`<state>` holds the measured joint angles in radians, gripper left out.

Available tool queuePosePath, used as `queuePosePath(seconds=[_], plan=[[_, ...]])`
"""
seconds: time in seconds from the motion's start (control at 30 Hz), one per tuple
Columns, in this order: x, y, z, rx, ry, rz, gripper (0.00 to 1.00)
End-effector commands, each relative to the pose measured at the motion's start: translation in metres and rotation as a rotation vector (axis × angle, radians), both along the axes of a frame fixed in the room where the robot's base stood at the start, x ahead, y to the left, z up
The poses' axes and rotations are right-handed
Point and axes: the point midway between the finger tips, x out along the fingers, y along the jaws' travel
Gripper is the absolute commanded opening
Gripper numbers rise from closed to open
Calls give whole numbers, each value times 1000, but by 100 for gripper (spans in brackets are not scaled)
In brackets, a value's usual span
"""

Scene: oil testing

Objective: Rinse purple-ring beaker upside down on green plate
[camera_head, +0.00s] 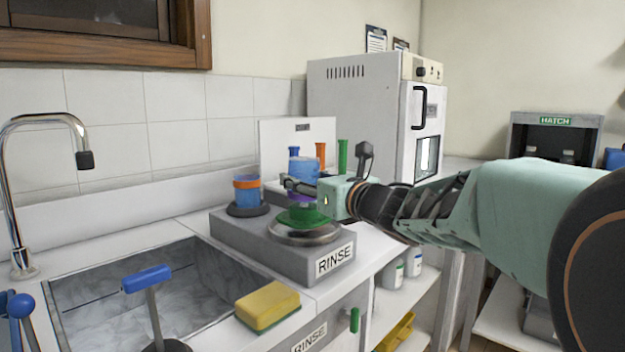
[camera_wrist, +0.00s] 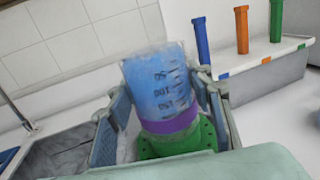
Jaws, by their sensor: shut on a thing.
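The purple-ring beaker (camera_head: 304,168) is clear blue, with its purple ring low down, just over the green plate (camera_head: 303,217). In the wrist view the beaker (camera_wrist: 158,80) has its printed numbers upside down, and the purple ring (camera_wrist: 170,120) is close above the green plate (camera_wrist: 180,138). I cannot tell whether the rim touches the plate. My gripper (camera_head: 303,187) is shut on the beaker, with one finger on each side, as the wrist view shows (camera_wrist: 165,108). The green plate is on a round metal disc of the grey RINSE station (camera_head: 235,235).
An orange-ring beaker (camera_head: 247,192) stands on the station's left spot. Left are a sink (camera_head: 130,290), a tap (camera_head: 45,120) and a blue-handled tool (camera_head: 147,279). A yellow sponge (camera_head: 267,306) lies in front. A rack of coloured tubes (camera_wrist: 262,75) and a white oven (camera_head: 355,100) are behind.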

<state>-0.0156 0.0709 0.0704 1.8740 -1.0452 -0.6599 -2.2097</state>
Motion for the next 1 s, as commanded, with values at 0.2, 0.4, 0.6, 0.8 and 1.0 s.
queuePosePath(seconds=[0.2,0.4,0.6,0.8,1.0], plan=[[0,0,-1,1,-1,0,23],[0,0,-5,1,-1,0,23],[0,0,-8,1,-1,0,23],[0,0,-11,1,-1,0,23],[0,0,-15,1,-1,0,23]])
